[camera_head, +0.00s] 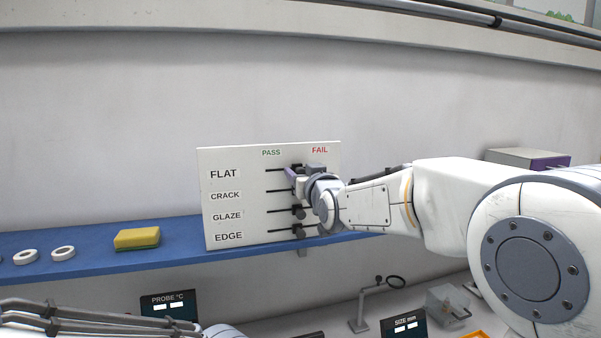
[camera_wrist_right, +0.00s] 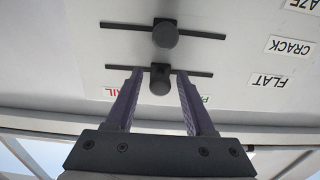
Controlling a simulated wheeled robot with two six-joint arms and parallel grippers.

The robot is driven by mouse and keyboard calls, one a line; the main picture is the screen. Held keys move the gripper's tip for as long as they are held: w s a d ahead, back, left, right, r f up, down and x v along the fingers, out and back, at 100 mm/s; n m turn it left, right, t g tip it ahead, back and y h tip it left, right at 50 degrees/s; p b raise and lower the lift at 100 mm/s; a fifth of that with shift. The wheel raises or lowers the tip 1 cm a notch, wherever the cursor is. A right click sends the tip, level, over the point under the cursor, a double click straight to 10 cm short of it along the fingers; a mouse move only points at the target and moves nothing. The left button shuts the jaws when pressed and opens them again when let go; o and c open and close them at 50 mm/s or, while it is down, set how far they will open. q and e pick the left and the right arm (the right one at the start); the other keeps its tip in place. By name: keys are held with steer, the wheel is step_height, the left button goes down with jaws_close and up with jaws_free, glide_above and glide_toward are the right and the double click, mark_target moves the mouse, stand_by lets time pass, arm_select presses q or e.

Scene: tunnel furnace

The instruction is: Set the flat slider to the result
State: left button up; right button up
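A white panel (camera_head: 232,195) stands on a blue shelf, with rows FLAT, CRACK, GLAZE and EDGE under PASS at left and FAIL at right. Each row has a slot with a dark knob. The right wrist view shows the panel upside down; there the flat slider knob (camera_wrist_right: 159,80) sits near the middle of its slot. My right gripper (camera_wrist_right: 158,72) is open, its two purple fingers on either side of this knob with small gaps. The crack knob (camera_wrist_right: 165,34) is beyond it, also near mid-slot. In the head view my right gripper (camera_head: 291,174) partly covers the upper knobs.
The blue shelf (camera_head: 100,262) holds a yellow sponge (camera_head: 136,239) and white rings (camera_head: 63,253). Below are a PROBE display (camera_head: 169,305), a SIZE display (camera_head: 404,327) and a small stand (camera_head: 359,312). A purple-fronted box (camera_head: 525,158) is at right.

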steer(key=c, duration=0.7)
steer(key=shift+o, duration=0.2)
steer(key=shift+d, duration=0.15)
steer(key=shift+w+d, duration=0.3)
steer(key=shift+d, duration=0.6)
steer(key=shift+w+d, duration=0.3)
steer(key=shift+d, duration=0.55)
steer(key=shift+w+d, duration=0.3)
steer(key=shift+d, duration=0.6)
steer(key=o, duration=1.6)
steer(key=shift+s, duration=0.1)
